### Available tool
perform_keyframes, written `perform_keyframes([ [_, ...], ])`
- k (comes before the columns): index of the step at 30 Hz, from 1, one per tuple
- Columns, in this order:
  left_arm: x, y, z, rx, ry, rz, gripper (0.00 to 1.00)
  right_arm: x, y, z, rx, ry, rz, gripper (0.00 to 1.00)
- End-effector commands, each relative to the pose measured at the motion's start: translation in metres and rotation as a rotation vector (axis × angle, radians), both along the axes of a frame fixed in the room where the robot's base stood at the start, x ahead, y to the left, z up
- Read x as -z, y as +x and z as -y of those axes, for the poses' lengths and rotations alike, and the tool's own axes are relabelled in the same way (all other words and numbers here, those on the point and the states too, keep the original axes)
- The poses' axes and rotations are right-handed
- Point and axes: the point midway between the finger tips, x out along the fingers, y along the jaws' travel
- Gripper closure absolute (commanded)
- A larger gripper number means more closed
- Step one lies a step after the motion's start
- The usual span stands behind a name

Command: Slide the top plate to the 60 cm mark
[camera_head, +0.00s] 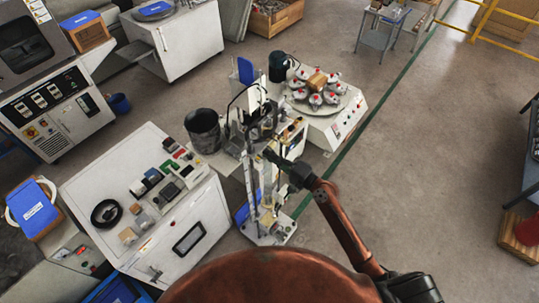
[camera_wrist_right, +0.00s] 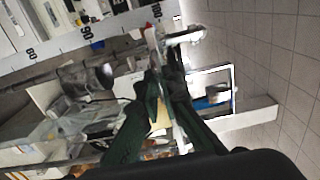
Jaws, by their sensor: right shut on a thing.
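A tall narrow test stand (camera_head: 250,190) with upright metal posts and a pale base stands in the middle of the head view. My right gripper (camera_head: 268,155) reaches it from the right, at about mid height. In the right wrist view the dark green fingers of my right gripper (camera_wrist_right: 162,68) close on a small pale metal part (camera_wrist_right: 153,42), apparently the edge of the top plate. The fingers and the stand hide most of that plate. My left gripper is not in view.
A white cabinet (camera_head: 143,245) with small tools stands left of the stand. A white machine (camera_head: 347,118) with a round carousel stands behind it to the right. A black bucket (camera_head: 203,130) is behind left. The floor (camera_head: 440,150) to the right is clear.

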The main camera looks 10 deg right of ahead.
Motion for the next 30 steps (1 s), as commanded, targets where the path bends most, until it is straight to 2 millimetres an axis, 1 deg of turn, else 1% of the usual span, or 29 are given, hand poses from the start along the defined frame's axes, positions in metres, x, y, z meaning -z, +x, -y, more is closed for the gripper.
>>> perform_keyframes([
  [1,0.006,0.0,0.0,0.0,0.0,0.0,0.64,0.009,-0.001,0.0,-0.001,-0.002,-0.004,1.0],
  [18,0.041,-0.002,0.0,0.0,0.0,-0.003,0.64,0.045,-0.001,0.0,-0.001,-0.002,-0.004,1.0],
  [30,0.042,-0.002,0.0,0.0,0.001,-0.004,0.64,0.046,-0.001,0.0,-0.001,-0.002,-0.004,1.0],
])
